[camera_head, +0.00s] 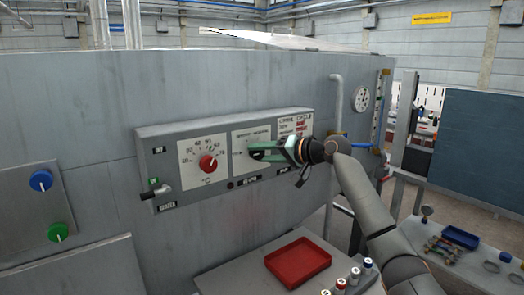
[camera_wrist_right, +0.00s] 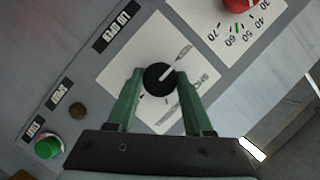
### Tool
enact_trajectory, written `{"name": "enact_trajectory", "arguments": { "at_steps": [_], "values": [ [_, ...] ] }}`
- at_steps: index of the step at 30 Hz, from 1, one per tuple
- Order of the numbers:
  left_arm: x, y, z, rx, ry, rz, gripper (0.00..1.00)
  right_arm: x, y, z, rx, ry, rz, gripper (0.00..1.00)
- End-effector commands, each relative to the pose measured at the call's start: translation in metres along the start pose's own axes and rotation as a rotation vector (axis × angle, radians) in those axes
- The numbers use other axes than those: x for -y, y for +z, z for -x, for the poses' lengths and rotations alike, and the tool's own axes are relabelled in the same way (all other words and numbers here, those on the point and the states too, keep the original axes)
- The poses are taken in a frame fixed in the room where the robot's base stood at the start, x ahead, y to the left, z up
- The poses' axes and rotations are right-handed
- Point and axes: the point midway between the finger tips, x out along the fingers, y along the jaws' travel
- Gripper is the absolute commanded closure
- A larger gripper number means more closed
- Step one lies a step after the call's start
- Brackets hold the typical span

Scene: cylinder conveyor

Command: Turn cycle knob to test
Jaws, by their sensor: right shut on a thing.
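The black cycle knob (camera_wrist_right: 158,79) sits on a white plate (camera_wrist_right: 118,62) of the grey control panel (camera_head: 150,133). My left gripper is not in view.
A red temperature knob (camera_head: 208,163) is left of the gripper on the same panel. Below are a red tray (camera_head: 298,262) and several small cylinders (camera_head: 341,283). A vertical pipe (camera_head: 336,110) stands behind my arm.

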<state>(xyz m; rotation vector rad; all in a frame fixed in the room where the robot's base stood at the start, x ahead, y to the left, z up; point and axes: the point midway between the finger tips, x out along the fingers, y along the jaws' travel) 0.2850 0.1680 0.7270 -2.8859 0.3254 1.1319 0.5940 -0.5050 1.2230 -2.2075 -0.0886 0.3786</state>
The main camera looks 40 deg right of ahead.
Motion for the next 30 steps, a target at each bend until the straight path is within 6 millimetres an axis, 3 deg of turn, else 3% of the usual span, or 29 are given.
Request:
{"name": "enact_trajectory", "arguments": {
  "at_steps": [15,16,23,30],
  "values": [
    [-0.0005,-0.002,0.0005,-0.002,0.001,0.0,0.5,-0.0003,-0.0003,0.0001,-0.001,0.008,0.019,1.0],
    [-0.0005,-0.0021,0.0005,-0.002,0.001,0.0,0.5,-0.0003,-0.0003,0.0001,-0.001,0.008,0.019,0.45],
    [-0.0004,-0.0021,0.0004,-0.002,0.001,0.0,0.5,-0.0001,-0.0002,0.0001,-0.001,0.007,0.017,0.2],
    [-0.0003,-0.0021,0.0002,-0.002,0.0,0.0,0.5,-0.0001,-0.0001,0.0003,-0.001,0.006,0.015,0.19]
  ]
}}
